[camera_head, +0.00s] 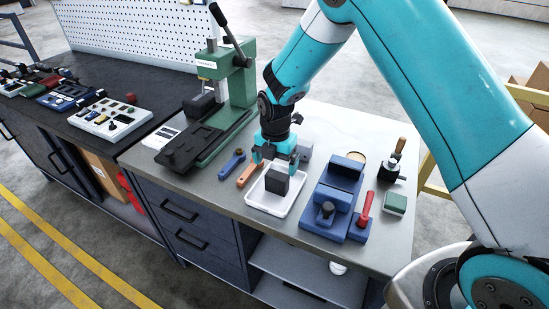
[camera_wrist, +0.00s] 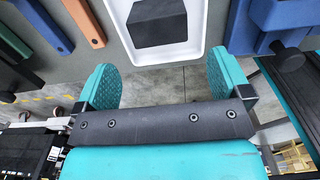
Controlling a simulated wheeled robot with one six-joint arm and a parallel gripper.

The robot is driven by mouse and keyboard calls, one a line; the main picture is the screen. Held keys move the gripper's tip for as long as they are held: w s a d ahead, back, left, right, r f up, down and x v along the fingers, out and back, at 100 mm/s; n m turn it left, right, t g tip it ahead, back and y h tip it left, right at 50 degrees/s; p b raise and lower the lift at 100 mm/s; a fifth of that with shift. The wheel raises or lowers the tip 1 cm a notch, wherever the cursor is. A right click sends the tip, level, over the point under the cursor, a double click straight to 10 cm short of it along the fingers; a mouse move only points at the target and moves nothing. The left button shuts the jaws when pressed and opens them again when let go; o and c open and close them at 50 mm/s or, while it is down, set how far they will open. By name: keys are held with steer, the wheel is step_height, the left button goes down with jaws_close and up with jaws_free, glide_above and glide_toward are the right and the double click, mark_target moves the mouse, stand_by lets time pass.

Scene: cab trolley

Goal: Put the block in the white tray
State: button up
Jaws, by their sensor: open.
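The dark grey block (camera_head: 276,182) sits inside the white tray (camera_head: 257,207) on the grey worktop. In the wrist view the block (camera_wrist: 157,22) lies within the rim of the tray (camera_wrist: 168,56), at the top of the picture. My gripper (camera_head: 276,156) is just behind the block and near the tray's far edge in the head view. Its two teal fingers stand wide apart with nothing between them in the wrist view (camera_wrist: 162,84). The fingers look clear of the block. The block's underside is hidden.
A blue wrench (camera_head: 232,165) and an orange-handled tool (camera_head: 249,174) lie left of the tray. A blue vise-like fixture (camera_head: 331,197) and a red-handled tool (camera_head: 365,208) are to its right. A green press (camera_head: 228,85) stands at the back left.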

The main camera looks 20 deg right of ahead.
steer(key=s+a+r+m+y, duration=0.25)
steer(key=s+r+m, duration=0.75)
steer(key=r, duration=0.7)
steer(key=s+r+m+y, duration=0.1)
steer(key=s+r+m, duration=0.2)
steer(key=s, duration=0.6)
steer(key=s+a+r+m, duration=0.1)
steer(key=s+r+m, duration=0.1)
steer(key=s+m, duration=0.5)
steer(key=s, duration=0.3)
steer(key=shift+s+a+r+y+b, duration=0.15)
steer(key=shift+a+r+y+b, duration=0.05)
steer(key=shift+r+y+b, duration=0.2)
steer(key=shift+f, duration=0.15)
steer(key=shift+f+b, duration=0.75)
steer(key=shift+b, duration=0.1)
